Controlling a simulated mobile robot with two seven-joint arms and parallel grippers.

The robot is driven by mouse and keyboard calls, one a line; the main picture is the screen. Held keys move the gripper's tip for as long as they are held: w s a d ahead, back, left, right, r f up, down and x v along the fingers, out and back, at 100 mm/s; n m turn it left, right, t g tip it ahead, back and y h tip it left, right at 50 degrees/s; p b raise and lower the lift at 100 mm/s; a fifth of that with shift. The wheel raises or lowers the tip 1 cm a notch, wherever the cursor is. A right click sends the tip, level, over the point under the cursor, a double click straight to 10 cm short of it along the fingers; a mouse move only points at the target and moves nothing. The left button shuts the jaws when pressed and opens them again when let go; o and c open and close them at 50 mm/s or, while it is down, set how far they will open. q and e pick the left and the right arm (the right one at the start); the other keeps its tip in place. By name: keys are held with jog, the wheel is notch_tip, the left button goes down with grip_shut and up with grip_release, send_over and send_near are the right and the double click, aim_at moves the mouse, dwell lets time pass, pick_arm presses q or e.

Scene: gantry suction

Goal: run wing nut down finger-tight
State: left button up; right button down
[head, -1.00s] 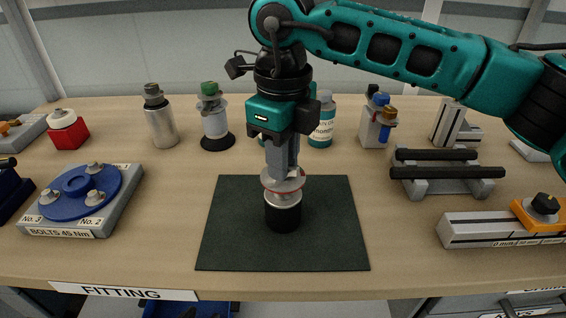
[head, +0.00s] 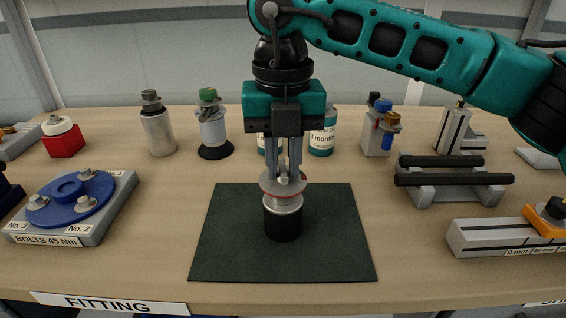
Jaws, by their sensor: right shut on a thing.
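My right gripper (head: 284,172) points straight down over the dark mat (head: 235,230), with its fingers on either side of a small pale wing nut (head: 283,181). It is shut on the wing nut, which is partly hidden between the fingers. Just below is a round metal flange with a red line at its rim, on top of an upright cylindrical fixture (head: 283,220) with a silver upper part and a black base. The fixture stands on the mat. The thread under the nut cannot be made out. My left gripper is out of view.
A blue disc with bolts on a grey block (head: 110,215) is at left. Bottles (head: 158,135) and a stand with a green knob (head: 211,130) are behind. A rack with black bars (head: 450,188) and a rail with an orange slider (head: 490,238) are at right. The mat around the fixture is clear.

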aim_at(283, 165)
jog(key=shift+m+b, duration=0.5)
jog(key=shift+m, duration=1.4)
jog(key=c, duration=1)
grip_release()
notch_tip(283, 165, up, 13)
jog(key=p, duration=0.2)
